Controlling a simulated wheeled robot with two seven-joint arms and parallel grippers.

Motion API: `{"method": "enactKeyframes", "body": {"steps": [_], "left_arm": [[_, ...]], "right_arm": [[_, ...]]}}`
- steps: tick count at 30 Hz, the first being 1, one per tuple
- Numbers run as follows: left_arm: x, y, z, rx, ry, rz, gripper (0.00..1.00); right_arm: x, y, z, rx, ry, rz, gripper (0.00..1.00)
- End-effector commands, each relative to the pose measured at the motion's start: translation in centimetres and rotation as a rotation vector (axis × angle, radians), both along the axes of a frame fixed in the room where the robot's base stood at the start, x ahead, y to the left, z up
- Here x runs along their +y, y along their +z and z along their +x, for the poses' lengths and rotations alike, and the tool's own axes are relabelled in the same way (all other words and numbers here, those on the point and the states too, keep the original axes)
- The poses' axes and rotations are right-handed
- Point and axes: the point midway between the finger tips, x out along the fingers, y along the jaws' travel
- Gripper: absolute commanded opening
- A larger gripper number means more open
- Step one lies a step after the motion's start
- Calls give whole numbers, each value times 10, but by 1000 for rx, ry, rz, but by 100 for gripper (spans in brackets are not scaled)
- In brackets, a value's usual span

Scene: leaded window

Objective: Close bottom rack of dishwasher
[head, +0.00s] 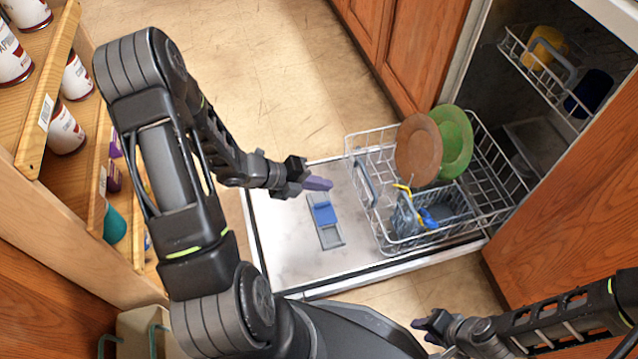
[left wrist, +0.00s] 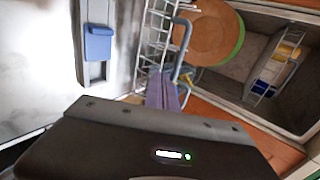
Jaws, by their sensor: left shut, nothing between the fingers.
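The bottom rack (head: 487,195) is a white wire basket, pulled out over the lowered dishwasher door (head: 285,240). It holds a brown plate (head: 417,150), a green plate (head: 455,140) and a grey cutlery basket (head: 435,213). A grey handle (head: 365,183) is on the rack's front side. My left gripper (head: 318,184) is shut and empty, above the door and a little left of that handle. In the left wrist view its purple-grey fingers (left wrist: 162,92) point toward the rack's front and handle (left wrist: 181,65); contact cannot be told. My right gripper (head: 432,326) is at the lower right, away from the rack.
The upper rack (head: 540,75) holds a yellow cup (head: 545,47) and a dark blue cup (head: 590,92). A blue detergent latch (head: 325,213) is on the door. Wooden cabinets (head: 420,45) flank the dishwasher. A shelf with cans (head: 65,130) stands at left.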

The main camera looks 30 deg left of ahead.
Motion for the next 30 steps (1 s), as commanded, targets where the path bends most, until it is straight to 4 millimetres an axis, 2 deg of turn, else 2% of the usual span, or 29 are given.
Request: {"method": "enactKeyframes", "body": {"steps": [1, 10, 12, 18, 30], "left_arm": [[-6, -10, 6, 0, -3, -1, 0], [-39, -47, 42, 0, -2, -2, 0], [-46, -39, 51, -2, -3, 1, 0], [-59, -34, 67, -2, -1, 1, 0], [-62, -32, 69, 0, 0, 0, 0]], "right_arm": [[-1, -8, 1, -2, -2, -1, 32], [-1, -34, 6, -14, -10, -4, 32], [-1, -35, 6, -16, -10, -5, 32], [-1, -39, 7, -19, -11, -5, 32], [0, -39, 7, -19, -11, -5, 32]]}}
